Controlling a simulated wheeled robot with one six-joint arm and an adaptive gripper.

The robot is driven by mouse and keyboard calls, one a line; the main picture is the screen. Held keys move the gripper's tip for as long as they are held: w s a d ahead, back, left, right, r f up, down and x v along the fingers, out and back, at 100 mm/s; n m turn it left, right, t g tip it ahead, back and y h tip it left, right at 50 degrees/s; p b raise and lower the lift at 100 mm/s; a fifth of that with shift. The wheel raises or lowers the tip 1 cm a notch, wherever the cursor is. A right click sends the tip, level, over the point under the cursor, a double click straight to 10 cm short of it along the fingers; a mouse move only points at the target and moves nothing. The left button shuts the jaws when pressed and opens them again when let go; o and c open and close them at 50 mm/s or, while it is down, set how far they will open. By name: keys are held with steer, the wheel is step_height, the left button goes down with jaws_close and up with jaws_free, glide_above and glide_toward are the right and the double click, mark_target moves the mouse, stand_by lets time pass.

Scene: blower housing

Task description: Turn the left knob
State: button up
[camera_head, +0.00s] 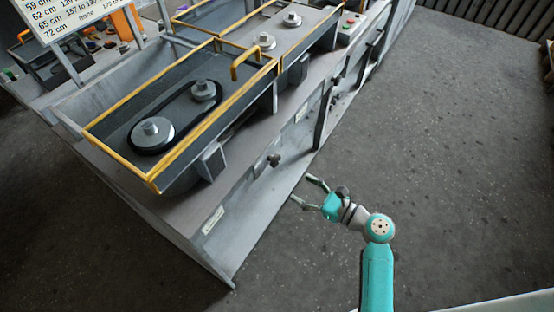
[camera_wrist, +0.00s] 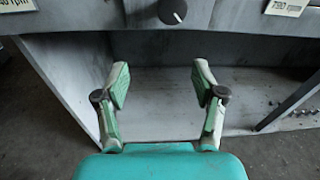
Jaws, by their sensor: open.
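A dark round knob (camera_head: 274,160) sits on the grey front panel of the machine bench, to the left of and above my gripper in the head view. In the wrist view a black knob (camera_wrist: 172,11) with a light pointer mark shows at the top edge, beyond and above the fingertips. My gripper (camera_head: 307,190) is open and empty, in front of the bench and apart from the knob. In the wrist view its two fingers (camera_wrist: 158,85) stand apart with nothing between them.
The grey bench (camera_head: 205,205) has an open lower shelf (camera_wrist: 160,100) behind my fingers. Yellow-framed belt trays (camera_head: 100,139) stand on top. Labels flank the knob, one at the right (camera_wrist: 287,6). A button box (camera_head: 350,27) is farther back. The floor (camera_head: 460,150) at right is clear.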

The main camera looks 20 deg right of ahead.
mark_target(278, 161)
steer(key=shift+m+y, duration=0.4)
steer(key=shift+y, duration=0.4)
steer(key=w+a+r, duration=0.1)
steer(key=w, duration=0.2)
steer(key=w+a+r, duration=0.1)
steer(key=w+a, duration=0.1)
steer(key=w, duration=0.2)
steer(key=w+a+r, duration=0.1)
steer(key=w, duration=0.2)
steer(key=shift+w+a+r, duration=0.15)
steer(key=shift+w+a, duration=0.05)
steer(key=shift+a, duration=0.05)
steer(key=c, duration=1.1)
steer(key=shift+c, duration=0.2)
steer(key=shift+n, duration=0.4)
